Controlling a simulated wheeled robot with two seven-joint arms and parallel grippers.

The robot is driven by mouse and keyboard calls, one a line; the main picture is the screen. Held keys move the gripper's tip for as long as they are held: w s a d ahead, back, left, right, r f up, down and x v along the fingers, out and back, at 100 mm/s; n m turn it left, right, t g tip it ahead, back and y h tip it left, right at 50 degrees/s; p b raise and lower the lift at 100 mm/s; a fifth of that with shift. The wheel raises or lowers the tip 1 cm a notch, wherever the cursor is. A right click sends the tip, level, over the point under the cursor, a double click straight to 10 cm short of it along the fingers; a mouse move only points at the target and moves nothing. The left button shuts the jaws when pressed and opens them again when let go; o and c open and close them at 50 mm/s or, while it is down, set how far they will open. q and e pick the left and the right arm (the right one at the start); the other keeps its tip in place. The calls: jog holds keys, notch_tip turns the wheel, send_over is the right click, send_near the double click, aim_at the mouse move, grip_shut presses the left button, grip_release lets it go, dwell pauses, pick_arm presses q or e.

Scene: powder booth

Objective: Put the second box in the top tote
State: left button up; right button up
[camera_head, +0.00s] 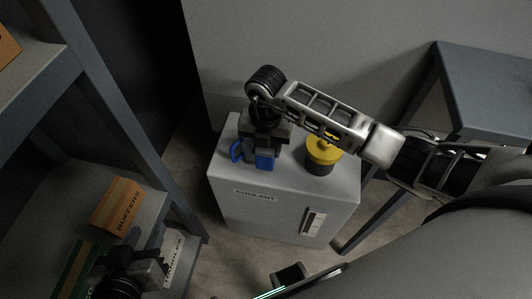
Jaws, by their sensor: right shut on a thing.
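An orange-brown box labelled BUFFERS (118,206) stands on the lower shelf at the left. A green and brown box (73,268) is nearer, partly hidden by my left wrist. Part of another orange-brown box (7,46) shows on the higher shelf, cut off by the picture edge. My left gripper (152,265) is in front of the BUFFERS box, and its finger gap is unclear. My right gripper (262,146) is shut on a blue object with a loop handle (237,151), over the cabinet top. I cannot make out a tote for certain.
A pale cabinet labelled COOLANT (225,197) stands in the middle. A yellow and black knob-like object (322,154) is on its top, below my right arm. A pale labelled item (178,262) is at the shelf edge. A grey table (490,90) is at the right.

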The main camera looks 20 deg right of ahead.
jog(key=shift+f, duration=1.5)
jog(key=shift+f, duration=0.2)
jog(key=o, duration=1)
jog(key=shift+r, duration=0.15)
